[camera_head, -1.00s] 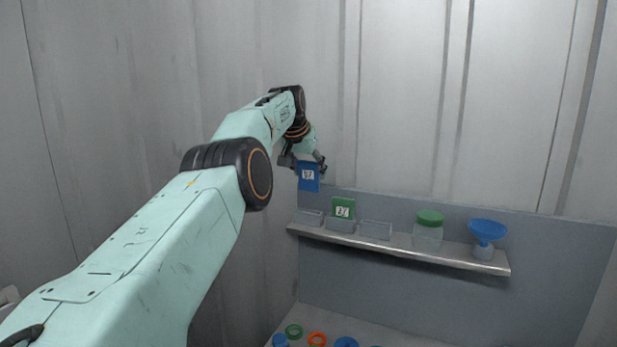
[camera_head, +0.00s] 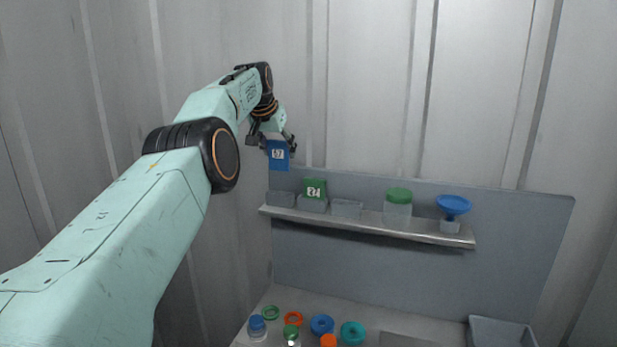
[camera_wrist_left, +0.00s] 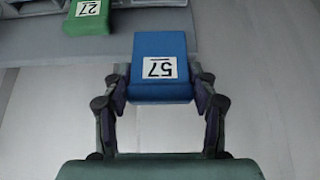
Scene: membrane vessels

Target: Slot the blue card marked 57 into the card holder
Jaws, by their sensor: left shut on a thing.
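My left gripper (camera_head: 271,139) is shut on the blue card (camera_head: 278,155), which hangs upright above the left end of the shelf. In the left wrist view the blue card (camera_wrist_left: 160,68) shows its white label 57 between the two fingers (camera_wrist_left: 160,100). Several grey card holders stand on the shelf: an empty left one (camera_head: 281,199), a middle one (camera_head: 313,205) with a green card (camera_head: 315,188) in it, and an empty right one (camera_head: 347,209). The green card (camera_wrist_left: 88,14) reads 27 in the left wrist view. The blue card is apart from the holders. My right gripper is not in view.
The shelf (camera_head: 375,226) also bears a green-lidded jar (camera_head: 398,208) and a blue funnel-like piece (camera_head: 453,206) to the right. Below, the worktop holds several coloured rings and capped bottles, with a grey tray (camera_head: 500,333) at right. A grey panel backs the shelf.

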